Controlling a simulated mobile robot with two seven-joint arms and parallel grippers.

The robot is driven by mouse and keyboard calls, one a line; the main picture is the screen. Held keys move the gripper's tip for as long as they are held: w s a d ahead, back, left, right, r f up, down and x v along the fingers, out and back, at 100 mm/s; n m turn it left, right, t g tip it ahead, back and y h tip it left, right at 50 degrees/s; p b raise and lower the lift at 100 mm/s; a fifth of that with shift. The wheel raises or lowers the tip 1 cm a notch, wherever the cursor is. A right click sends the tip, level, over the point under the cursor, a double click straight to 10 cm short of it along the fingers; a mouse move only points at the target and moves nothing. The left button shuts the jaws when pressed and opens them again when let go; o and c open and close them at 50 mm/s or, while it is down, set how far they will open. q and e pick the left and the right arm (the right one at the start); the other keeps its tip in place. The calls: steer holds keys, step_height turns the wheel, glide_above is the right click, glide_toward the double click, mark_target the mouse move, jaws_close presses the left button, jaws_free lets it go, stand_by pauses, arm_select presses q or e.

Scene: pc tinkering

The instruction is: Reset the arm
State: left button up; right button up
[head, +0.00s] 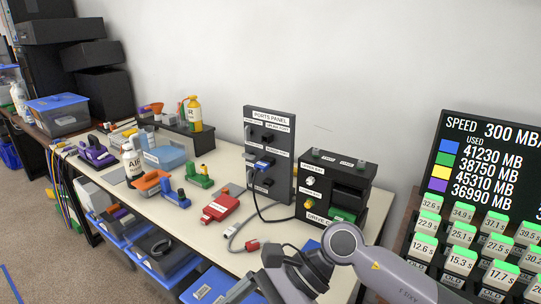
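My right arm (395,275) comes in from the lower right and bends at a rounded grey joint (345,240). Past the joint it runs down and left over the front edge of the workbench to a dark wrist (312,264). The end of the arm, with grey and black parts (275,284), is cut off by the bottom edge of the picture. Its fingertips are not clearly visible, and I cannot tell whether they hold anything. My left arm and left gripper are not in view.
The workbench (178,219) holds a ports panel (269,126) with cables, a black drive box (313,168), a red connector (221,207), clamps and bottles. Blue-rimmed bins (165,262) sit below. A scoreboard (490,135) with several green-topped blocks stands at right.

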step_height(320, 180, up, 8)
steer(key=a+f+m+t+y+p, duration=0.15)
steer(key=m+t+y, duration=0.25)
steer(key=m+y, duration=0.8)
steer(key=w+d+f+m+t+h, duration=0.1)
steer(key=w+d+m+t+h, duration=0.25)
steer(key=m+t, duration=0.65)
steer(key=w+d+f+m+t+h, duration=0.25)
steer(key=d+m+t, duration=0.3)
steer(key=m, duration=0.85)
steer(key=s+d+f+m+t+h+p, duration=0.1)
steer(key=s+d+f+m+h+p, duration=0.1)
steer(key=d+f+m+h, duration=1)
steer(key=s+d+f+m+g+h, duration=0.1)
steer(key=s+d+f+m+g, duration=0.3)
steer(key=s+f+m, duration=0.6)
steer(key=shift+s+f+g+h, duration=0.15)
steer(key=shift+s+g+h, duration=0.25)
steer(key=shift+g, duration=0.35)
steer(key=shift+d, duration=0.1)
